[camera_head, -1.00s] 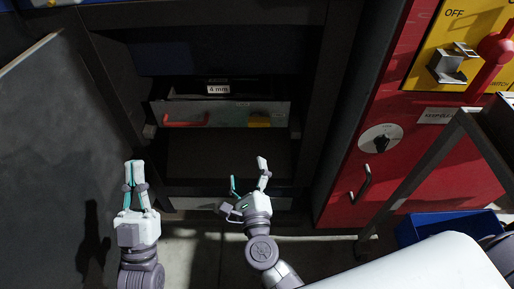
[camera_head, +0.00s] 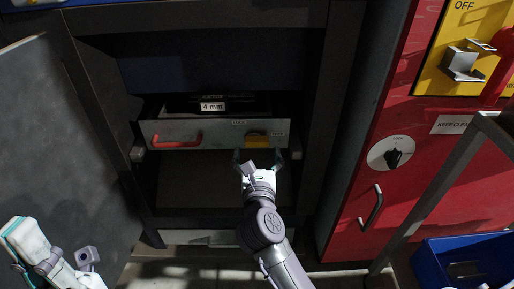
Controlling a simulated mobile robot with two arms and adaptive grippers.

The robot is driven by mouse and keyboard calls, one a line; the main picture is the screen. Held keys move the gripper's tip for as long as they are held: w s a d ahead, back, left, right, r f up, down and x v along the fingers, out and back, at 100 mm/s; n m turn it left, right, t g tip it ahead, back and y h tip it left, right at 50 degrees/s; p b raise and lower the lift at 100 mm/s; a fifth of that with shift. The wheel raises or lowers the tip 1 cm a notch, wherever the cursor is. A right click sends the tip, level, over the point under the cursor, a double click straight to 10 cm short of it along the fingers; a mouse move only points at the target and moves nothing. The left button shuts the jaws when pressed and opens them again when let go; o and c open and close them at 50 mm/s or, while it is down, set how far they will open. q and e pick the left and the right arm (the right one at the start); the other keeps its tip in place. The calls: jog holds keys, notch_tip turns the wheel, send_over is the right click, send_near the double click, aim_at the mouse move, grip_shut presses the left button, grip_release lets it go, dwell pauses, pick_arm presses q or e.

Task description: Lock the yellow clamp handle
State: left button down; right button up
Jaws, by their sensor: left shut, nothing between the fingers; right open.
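The yellow clamp handle (camera_head: 256,140) sits at the right end of the grey drawer front (camera_head: 220,135) inside the open cabinet. A red handle (camera_head: 178,139) is at the left end of the same front, and a label reading 4 mm (camera_head: 213,106) stands behind it. My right gripper (camera_head: 258,160) is open, its fingers pointing up just below the yellow handle, one toward each side of it. I cannot tell whether they touch it. My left gripper (camera_head: 12,245) is shut and empty at the lower left, partly cut off by the picture edge, far from the drawer.
An open dark door (camera_head: 60,140) stands on the left. On the right are a red cabinet (camera_head: 400,190) with a round lock dial (camera_head: 391,153), a yellow switch panel (camera_head: 440,70), a grey metal frame (camera_head: 440,180) and a blue bin (camera_head: 430,265). Space below the drawer is open.

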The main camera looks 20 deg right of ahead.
aim_at(257, 145)
jog(key=shift+x, duration=1.65)
jog(key=shift+s, duration=0.1)
jog(key=c, duration=1.1)
jog(key=shift+c, duration=0.2)
